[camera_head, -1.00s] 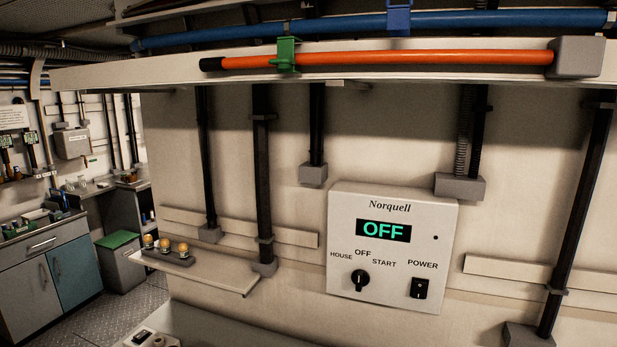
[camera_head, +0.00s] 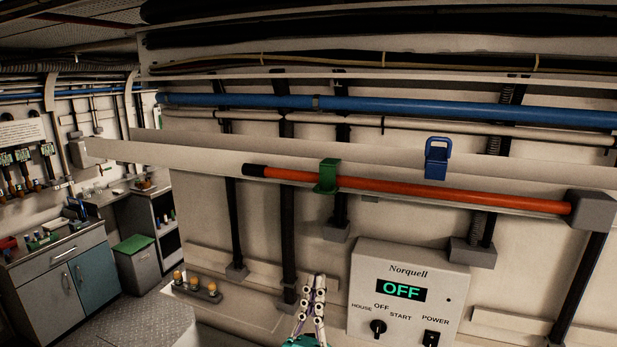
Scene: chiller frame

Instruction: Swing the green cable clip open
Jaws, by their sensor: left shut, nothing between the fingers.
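The green cable clip (camera_head: 327,177) sits around the orange cable (camera_head: 430,192) near its black left end, on the front of the pale rail. It looks closed over the cable, though the catch is too small to make out. My left gripper (camera_head: 317,281) rises at the bottom middle of the head view, below the clip and apart from it. Its fingers are together and hold nothing. My right gripper is out of view.
A blue clip (camera_head: 437,160) stands on the rail to the right. A grey block (camera_head: 592,210) holds the cable's right end. The Norquell panel (camera_head: 408,291) reads OFF, right of my gripper. Black vertical pipes (camera_head: 287,210) run behind the rail.

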